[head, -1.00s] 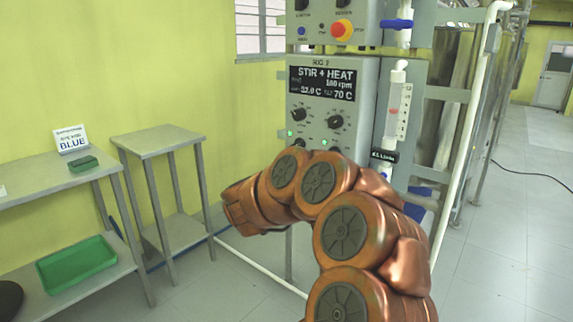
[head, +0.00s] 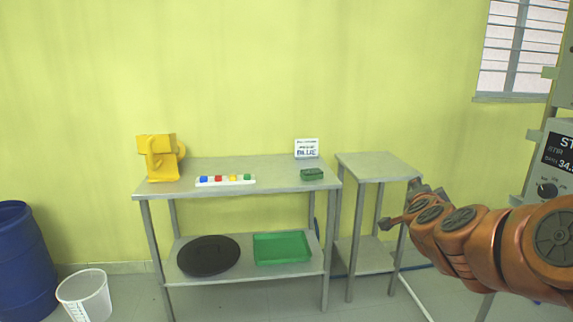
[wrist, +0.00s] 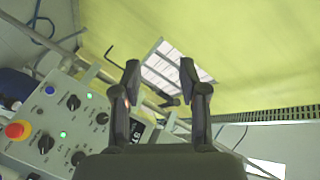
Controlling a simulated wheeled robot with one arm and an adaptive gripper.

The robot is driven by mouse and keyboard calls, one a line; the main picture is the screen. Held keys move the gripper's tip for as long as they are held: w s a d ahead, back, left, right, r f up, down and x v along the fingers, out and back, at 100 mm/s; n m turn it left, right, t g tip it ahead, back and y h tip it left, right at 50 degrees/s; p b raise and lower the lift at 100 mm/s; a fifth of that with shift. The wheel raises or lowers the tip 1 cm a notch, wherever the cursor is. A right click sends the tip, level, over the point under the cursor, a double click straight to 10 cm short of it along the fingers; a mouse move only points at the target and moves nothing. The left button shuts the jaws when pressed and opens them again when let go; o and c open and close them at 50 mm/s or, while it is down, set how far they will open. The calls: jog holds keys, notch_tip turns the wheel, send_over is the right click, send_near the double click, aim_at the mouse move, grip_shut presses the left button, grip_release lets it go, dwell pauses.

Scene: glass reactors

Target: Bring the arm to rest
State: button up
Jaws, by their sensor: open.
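My arm reaches in from the right edge of the head view, bent, with its end pointing left. My gripper (head: 404,208) is at the end of it, in front of the small side table (head: 378,166). In the wrist view my gripper (wrist: 158,85) has its two fingers spread apart, with nothing between them. Behind the fingers are the yellow-green wall and the barred window (wrist: 172,72).
A control panel (wrist: 60,125) with knobs and a red button is at the wrist view's left. A steel table (head: 235,170) holds a yellow object (head: 160,160), colored blocks and a sign (head: 306,148). A white bucket (head: 84,293) and blue drum (head: 22,255) stand left.

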jog(key=s+a+r+n+y+p, duration=0.15)
jog(key=a+n+y+p, duration=0.35)
jog(key=a, duration=0.8)
jog(key=s+a+f+n+g+y+p, duration=0.3)
jog(key=s+a+n+g+y, duration=0.25)
jog(key=s+a, duration=0.45)
jog(key=s+d+n+g+h+p, duration=0.1)
jog(key=s+g+p, duration=0.3)
jog(key=s, duration=1)
jog(key=s+d+f+n+g+h+p, duration=0.1)
jog(key=s+n+g+p, duration=0.3)
jog(key=s, duration=1.1)
jog(key=g+h, duration=0.1)
jog(key=g, duration=0.1)
jog(key=shift+s+d+f+g, duration=0.2)
jog(key=shift+s+g, duration=0.1)
jog(key=shift+g, duration=0.05)
